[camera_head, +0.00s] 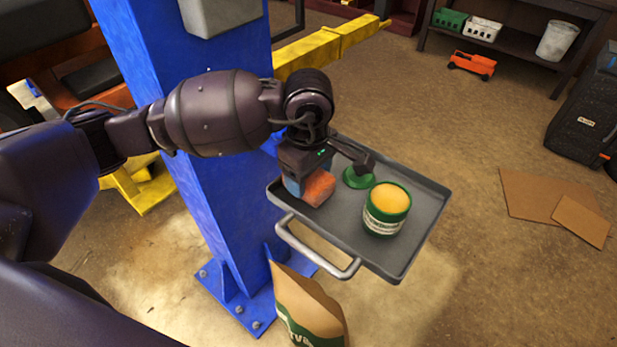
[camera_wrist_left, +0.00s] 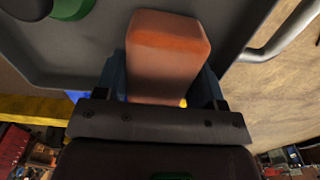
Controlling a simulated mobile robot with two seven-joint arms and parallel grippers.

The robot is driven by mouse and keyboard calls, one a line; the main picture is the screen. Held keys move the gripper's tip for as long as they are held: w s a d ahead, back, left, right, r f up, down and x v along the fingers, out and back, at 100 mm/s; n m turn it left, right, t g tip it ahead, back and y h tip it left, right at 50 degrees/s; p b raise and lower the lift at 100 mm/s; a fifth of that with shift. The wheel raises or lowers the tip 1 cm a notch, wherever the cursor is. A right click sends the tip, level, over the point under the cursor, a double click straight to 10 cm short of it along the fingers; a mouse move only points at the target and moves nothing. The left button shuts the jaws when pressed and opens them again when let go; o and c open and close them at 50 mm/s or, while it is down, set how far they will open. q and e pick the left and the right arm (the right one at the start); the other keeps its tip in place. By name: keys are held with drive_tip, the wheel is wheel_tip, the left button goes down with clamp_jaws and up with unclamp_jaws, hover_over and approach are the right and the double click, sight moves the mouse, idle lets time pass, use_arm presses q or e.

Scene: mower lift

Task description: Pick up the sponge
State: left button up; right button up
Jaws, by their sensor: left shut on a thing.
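The orange sponge (camera_head: 319,188) is at the left part of the grey tray (camera_head: 424,225), under my left gripper (camera_head: 302,190). In the left wrist view the sponge (camera_wrist_left: 167,58) sits upright between the two blue fingers of my left gripper (camera_wrist_left: 166,85). The gripper is shut on it. I cannot tell whether the sponge touches the tray. My right gripper does not show in either view.
The tray has a front handle (camera_head: 318,257). A blue lift post (camera_head: 215,150) stands left of it. A paper bag (camera_head: 305,305) is below.

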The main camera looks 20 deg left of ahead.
use_arm(q)
drive_tip(key=shift+r, duration=0.1)
wheel_tip(320, 180, up, 20)
drive_tip(key=p, duration=0.1)
idle(0.4)
drive_tip(key=o, duration=0.4)
drive_tip(key=c, duration=0.3)
drive_tip(key=shift+c, duration=0.2)
drive_tip(key=shift+a, duration=0.1)
